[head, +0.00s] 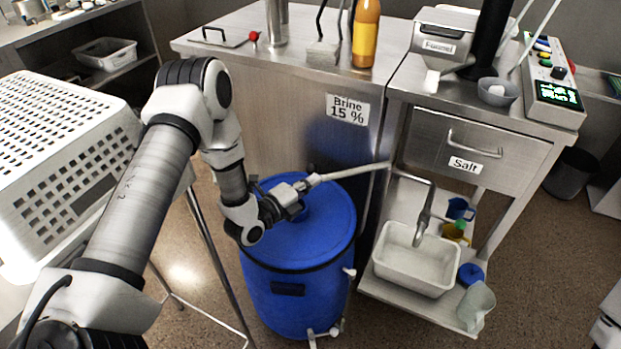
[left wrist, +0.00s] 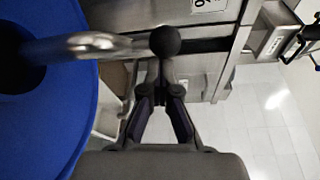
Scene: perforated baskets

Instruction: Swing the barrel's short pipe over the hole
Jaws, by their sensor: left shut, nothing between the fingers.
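The blue barrel (head: 300,285) stands on the floor in front of the steel counter. My left gripper (head: 303,186) is over its lid, shut and empty. A pale pipe (head: 350,173) runs from beside the gripper rightward to the counter. In the left wrist view, a dark hole (left wrist: 14,75) opens in the blue lid (left wrist: 62,125) at the left. A shiny metal pipe (left wrist: 95,42) reaches from over the hole to a dark round knob (left wrist: 165,41). My shut fingertips (left wrist: 160,78) are just below the knob; I cannot tell whether they touch it.
The counter (head: 270,90) with the Brine label (head: 348,108) stands close behind the barrel. A white tub (head: 415,262) on a low shelf is to the right. A white perforated basket (head: 60,165) is at the left, beside my arm.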

